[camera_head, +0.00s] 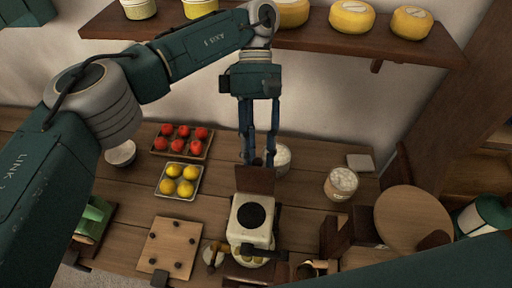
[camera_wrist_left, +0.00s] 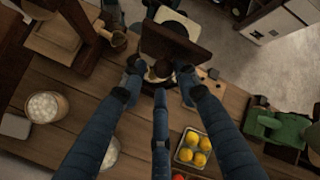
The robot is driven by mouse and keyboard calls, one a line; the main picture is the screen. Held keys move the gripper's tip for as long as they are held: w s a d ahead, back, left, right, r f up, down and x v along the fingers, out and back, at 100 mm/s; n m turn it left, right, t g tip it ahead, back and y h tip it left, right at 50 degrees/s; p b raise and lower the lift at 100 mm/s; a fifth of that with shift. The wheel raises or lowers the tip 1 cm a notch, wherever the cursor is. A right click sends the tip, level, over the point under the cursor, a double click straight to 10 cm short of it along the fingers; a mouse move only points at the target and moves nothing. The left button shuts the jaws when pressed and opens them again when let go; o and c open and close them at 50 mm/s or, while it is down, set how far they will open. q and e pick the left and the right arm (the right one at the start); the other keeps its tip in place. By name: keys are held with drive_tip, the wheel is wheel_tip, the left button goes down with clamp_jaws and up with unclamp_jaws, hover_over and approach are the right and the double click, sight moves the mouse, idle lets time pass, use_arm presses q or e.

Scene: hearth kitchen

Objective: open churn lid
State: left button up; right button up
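The churn (camera_head: 268,238) looks like the pale, squarish body with a dark round spot on top, on the wooden table. A brown board, which appears to be its lid (camera_head: 256,179), stands raised at its back side. In the left wrist view the lid (camera_wrist_left: 178,42) is tilted across the pale body. My left gripper (camera_head: 258,160) comes down from above at the lid's far edge. In the left wrist view its fingertips (camera_wrist_left: 161,84) are apart beside the lid's edge; contact is unclear. My right gripper is not in view.
A tray of red fruit (camera_head: 183,153) and a tray of yellow fruit (camera_head: 160,187) lie left of the churn. A pegged board (camera_head: 145,250) is nearer. A shelf (camera_head: 330,43) with cheeses hangs above the table.

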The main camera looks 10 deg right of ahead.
use_arm(q)
drive_tip(key=shift+d, duration=0.2)
wheel_tip(320, 180, up, 10)
drive_tip(key=shift+f, duration=0.1)
idle(0.4)
